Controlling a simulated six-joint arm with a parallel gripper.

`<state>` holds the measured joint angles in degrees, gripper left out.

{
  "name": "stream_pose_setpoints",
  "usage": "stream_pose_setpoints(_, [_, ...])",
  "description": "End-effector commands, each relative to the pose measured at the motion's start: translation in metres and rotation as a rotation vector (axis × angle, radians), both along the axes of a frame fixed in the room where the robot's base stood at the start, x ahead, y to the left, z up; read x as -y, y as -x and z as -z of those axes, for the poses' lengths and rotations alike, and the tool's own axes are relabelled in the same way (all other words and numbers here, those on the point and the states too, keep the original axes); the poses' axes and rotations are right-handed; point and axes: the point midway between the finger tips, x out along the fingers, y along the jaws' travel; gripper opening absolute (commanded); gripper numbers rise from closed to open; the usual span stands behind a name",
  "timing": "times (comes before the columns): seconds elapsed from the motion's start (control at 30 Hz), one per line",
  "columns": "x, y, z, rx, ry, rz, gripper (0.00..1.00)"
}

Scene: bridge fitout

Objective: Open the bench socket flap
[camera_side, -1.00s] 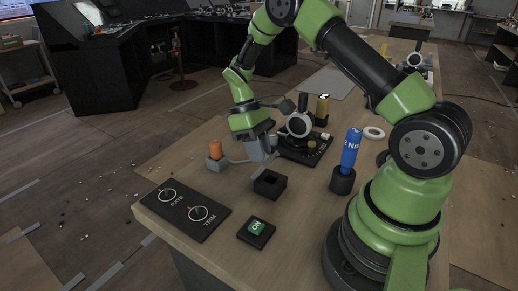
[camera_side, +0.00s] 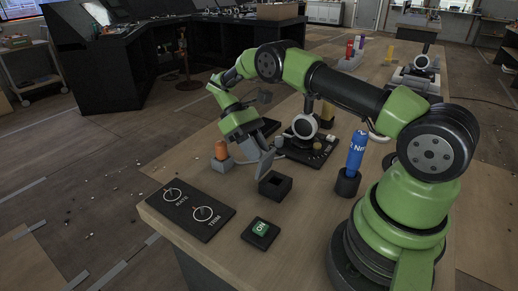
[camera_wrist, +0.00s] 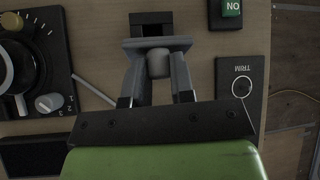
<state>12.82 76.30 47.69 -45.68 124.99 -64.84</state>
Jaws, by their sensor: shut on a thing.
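The black bench socket (camera_side: 275,187) sits on the wooden bench, and its dark square opening shows in the side view. Its grey flap (camera_side: 266,162) stands raised and tilted at the socket's far edge. In the wrist view the socket (camera_wrist: 152,18) is at the top, with the flap (camera_wrist: 157,43) seen nearly edge-on below it. My gripper (camera_wrist: 160,68) has a finger on each side of the flap's rounded grey knob (camera_wrist: 159,63) and is shut on it. In the side view my gripper (camera_side: 251,148) is just behind the flap, which partly hides the fingers.
An orange cylinder in a grey holder (camera_side: 222,155) stands close left of my gripper. A black lever panel (camera_side: 306,147) is behind. A blue cylinder (camera_side: 356,152) stands in a black cup to the right. A dial panel (camera_side: 188,208) and green button (camera_side: 261,229) lie in front.

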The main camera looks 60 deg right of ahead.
Motion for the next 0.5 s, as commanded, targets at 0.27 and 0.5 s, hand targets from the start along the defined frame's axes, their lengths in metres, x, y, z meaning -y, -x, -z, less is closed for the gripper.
stream_pose_setpoints(0.27, [0.0015,-0.0034,0.0007,-0.039,0.012,0.010,0.00])
stream_pose_setpoints(0.5, [0.0011,-0.0035,0.0005,-0.038,0.011,0.010,0.00])
